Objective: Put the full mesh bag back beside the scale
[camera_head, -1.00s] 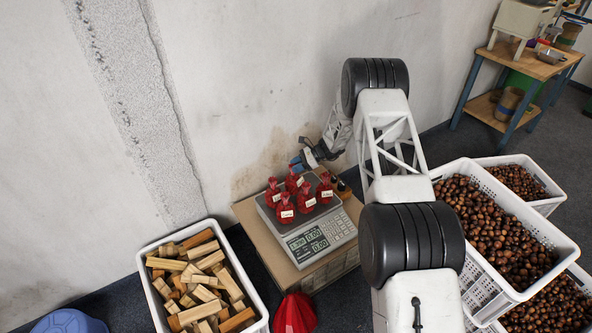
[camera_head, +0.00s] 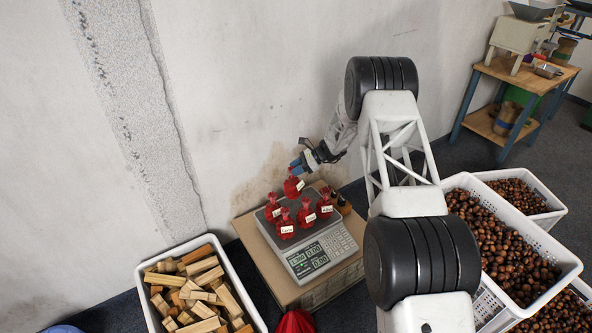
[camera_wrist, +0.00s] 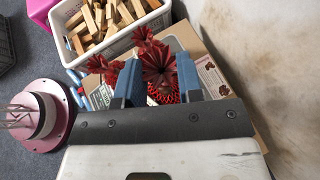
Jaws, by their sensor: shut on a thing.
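My gripper (camera_head: 297,167) is shut on a red mesh bag (camera_head: 293,187) with a white label and holds it up over the back of the scale (camera_head: 318,253). In the wrist view the gathered red top of this bag (camera_wrist: 160,65) shows between the two blue fingers of my gripper (camera_wrist: 160,82). Several like bags stand on the scale's plate: one at the left (camera_head: 272,207), one in front (camera_head: 285,224), one in the middle (camera_head: 305,213) and one at the right (camera_head: 324,204). The held bag's contents are too small to tell.
The scale stands on a cardboard box (camera_head: 262,253). Small dark bottles (camera_head: 342,204) stand right of the plate. A white crate of wood blocks (camera_head: 143,292) is at front left, white crates of chestnuts (camera_head: 565,250) at right. A red thing (camera_head: 296,322) lies in front.

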